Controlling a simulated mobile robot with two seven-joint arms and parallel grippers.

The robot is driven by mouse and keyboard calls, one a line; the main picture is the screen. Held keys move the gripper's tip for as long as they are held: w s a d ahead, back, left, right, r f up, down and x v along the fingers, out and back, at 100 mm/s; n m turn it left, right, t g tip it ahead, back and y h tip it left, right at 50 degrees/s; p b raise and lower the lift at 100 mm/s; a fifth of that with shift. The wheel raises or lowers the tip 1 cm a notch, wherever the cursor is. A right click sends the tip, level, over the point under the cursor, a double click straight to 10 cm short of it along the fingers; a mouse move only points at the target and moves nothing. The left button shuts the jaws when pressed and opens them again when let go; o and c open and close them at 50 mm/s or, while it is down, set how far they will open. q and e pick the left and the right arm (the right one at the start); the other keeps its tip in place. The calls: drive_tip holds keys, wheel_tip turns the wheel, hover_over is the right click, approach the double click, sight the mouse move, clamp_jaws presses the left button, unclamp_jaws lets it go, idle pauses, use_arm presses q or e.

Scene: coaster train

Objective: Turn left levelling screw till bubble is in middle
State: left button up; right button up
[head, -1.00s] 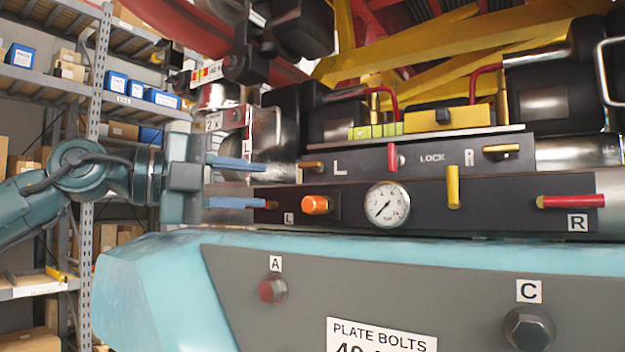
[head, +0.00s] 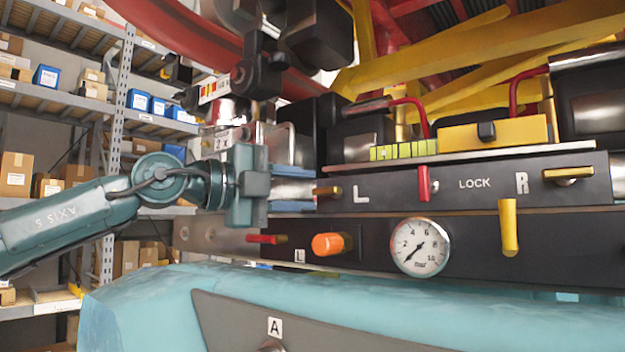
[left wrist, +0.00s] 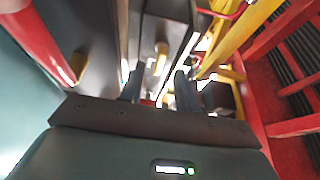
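A small brass screw (head: 328,191) sticks out at the L mark on the upper black panel. A yellow-green level vial (head: 404,150) lies above that panel; I cannot make out its bubble. My left gripper (head: 314,189) is level with the brass screw, its fingertips close to the screw's left end. In the left wrist view its two fingers stand apart (left wrist: 158,88), with nothing seen held between them. A yellow-brown knob (left wrist: 161,57) shows ahead of them there. I cannot tell whether the fingertips reach around the screw. My right gripper is not in view.
Below are a red handle (head: 268,239), an orange knob (head: 333,243) and a round gauge (head: 420,247). A red lever (head: 424,184) by LOCK and a brass screw (head: 568,173) by R are farther right. Black and metal machine parts crowd behind the gripper.

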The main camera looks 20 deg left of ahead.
sight(330, 191)
use_arm(q)
drive_tip(key=shift+p+x, duration=0.3)
drive_tip(key=shift+x, duration=1.05)
drive_tip(key=shift+c, duration=0.4)
clamp_jaws()
